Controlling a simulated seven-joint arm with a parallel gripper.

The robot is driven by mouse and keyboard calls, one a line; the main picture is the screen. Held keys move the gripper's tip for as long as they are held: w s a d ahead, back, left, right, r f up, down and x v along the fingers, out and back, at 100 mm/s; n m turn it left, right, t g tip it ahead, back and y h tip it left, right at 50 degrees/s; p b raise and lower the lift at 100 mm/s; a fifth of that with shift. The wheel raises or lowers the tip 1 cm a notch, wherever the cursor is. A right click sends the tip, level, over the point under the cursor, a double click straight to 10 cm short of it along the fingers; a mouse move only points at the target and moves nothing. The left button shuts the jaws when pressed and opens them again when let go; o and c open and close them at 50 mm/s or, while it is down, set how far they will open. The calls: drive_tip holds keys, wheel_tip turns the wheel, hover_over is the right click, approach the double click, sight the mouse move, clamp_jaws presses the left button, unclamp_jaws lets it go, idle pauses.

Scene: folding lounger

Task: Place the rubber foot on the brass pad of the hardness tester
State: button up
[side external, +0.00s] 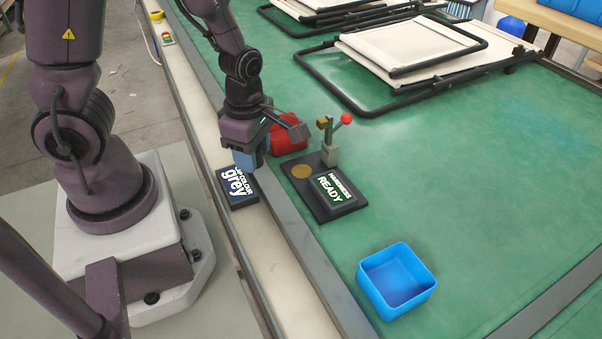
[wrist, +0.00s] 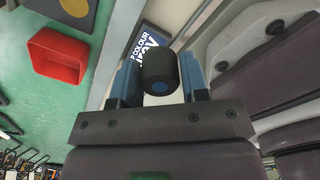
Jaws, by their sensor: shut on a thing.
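The rubber foot (wrist: 159,75) is a short black cylinder with a blue dot on the end facing the wrist camera. My gripper (wrist: 160,78) is shut on it, with one blue finger on each side. In the side external view my gripper (side external: 250,158) hangs above the strip by the grey sign, and the foot cannot be made out there. The hardness tester (side external: 345,205) is a dark block with a "READY" screen and a red-knobbed lever. Its round brass pad (side external: 301,171) is bare, to the right of my gripper. The pad (wrist: 75,7) also shows at the wrist view's top edge.
A display reading "colour grey" (side external: 237,188) lies just below my gripper. A red bin (side external: 289,141) stands behind the tester, and an empty blue bin (side external: 397,281) stands in front. Lounger frames (side external: 400,55) lie at the back of the green table (side external: 480,170).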

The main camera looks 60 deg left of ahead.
drive_tip(key=a+n, duration=0.3)
drive_tip(key=n, duration=0.2)
hover_over(301, 171)
drive_tip(key=f, duration=0.9)
drive_tip(key=shift+s+d, duration=0.1)
drive_tip(key=shift+s, duration=0.1)
drive_tip(key=shift+w+f, duration=0.15)
drive_tip(key=shift+f, duration=0.75)
drive_tip(key=shift+w+f, duration=0.1)
drive_tip(key=shift+f, duration=0.8)
drive_tip(key=shift+f, duration=0.1)
drive_tip(key=o, duration=0.6)
